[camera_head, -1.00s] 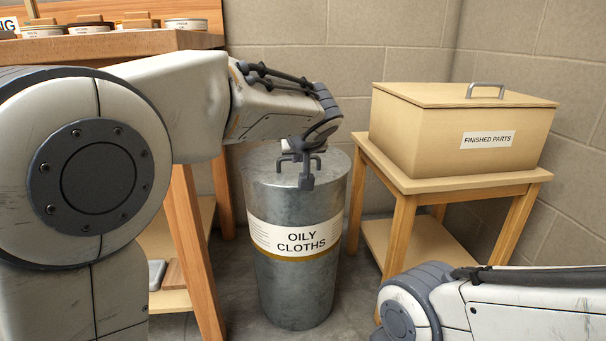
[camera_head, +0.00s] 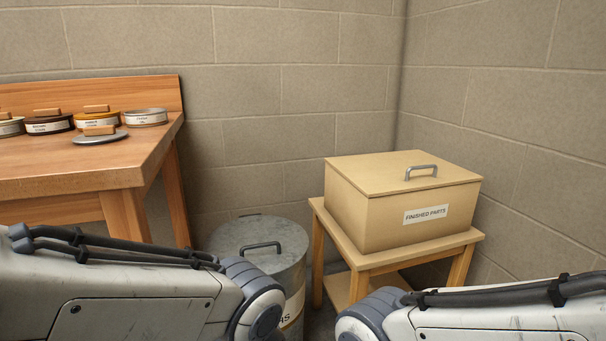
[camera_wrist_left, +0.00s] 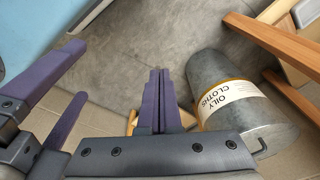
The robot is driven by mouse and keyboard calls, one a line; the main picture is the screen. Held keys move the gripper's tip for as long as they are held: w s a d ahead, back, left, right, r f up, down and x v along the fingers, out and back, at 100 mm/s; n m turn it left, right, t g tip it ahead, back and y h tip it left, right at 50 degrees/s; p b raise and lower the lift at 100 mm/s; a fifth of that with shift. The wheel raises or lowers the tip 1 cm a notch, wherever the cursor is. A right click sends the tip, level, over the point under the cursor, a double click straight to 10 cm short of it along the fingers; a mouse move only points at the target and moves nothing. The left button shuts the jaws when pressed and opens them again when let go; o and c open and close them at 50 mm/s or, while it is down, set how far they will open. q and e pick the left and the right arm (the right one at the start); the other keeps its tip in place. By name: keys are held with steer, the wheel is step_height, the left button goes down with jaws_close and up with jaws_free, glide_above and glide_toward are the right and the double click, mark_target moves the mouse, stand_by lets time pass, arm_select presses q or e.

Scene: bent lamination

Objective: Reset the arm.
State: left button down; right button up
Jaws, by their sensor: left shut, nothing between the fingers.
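My left arm is folded low at the lower left of the head view, with its gripper out of that view. In the left wrist view my left gripper (camera_wrist_left: 157,75) is shut, its purple fingers together and empty, above the floor. My right arm is folded at the lower right of the head view. Two purple fingers of my right gripper (camera_wrist_left: 78,71) show apart at the left of the left wrist view, with nothing seen between them. The lidded metal oily cloths can (camera_head: 262,240) stands behind my left arm; it also shows in the left wrist view (camera_wrist_left: 232,90).
A wooden workbench (camera_head: 80,178) at the left carries several labelled tins (camera_head: 146,118) and a loose lid (camera_head: 100,137). The closed finished parts box (camera_head: 365,215) sits on a small wooden table (camera_head: 345,250) by the corner. Brick walls close off the back and right.

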arm_select(q)
steer(key=s+r+m+g+p, duration=0.2)
steer(key=s+r+p, duration=0.15)
steer(key=s, duration=0.25)
step_height(320, 180, up, 36)
steer(key=p, duration=3.5)
steer(key=shift+w+d+h, duration=0.15)
steer(key=shift+w+h, duration=0.15)
steer(key=shift+w, duration=0.05)
arm_select(e)
step_height(320, 180, up, 41)
arm_select(q)
steer(key=shift+f, duration=0.1)
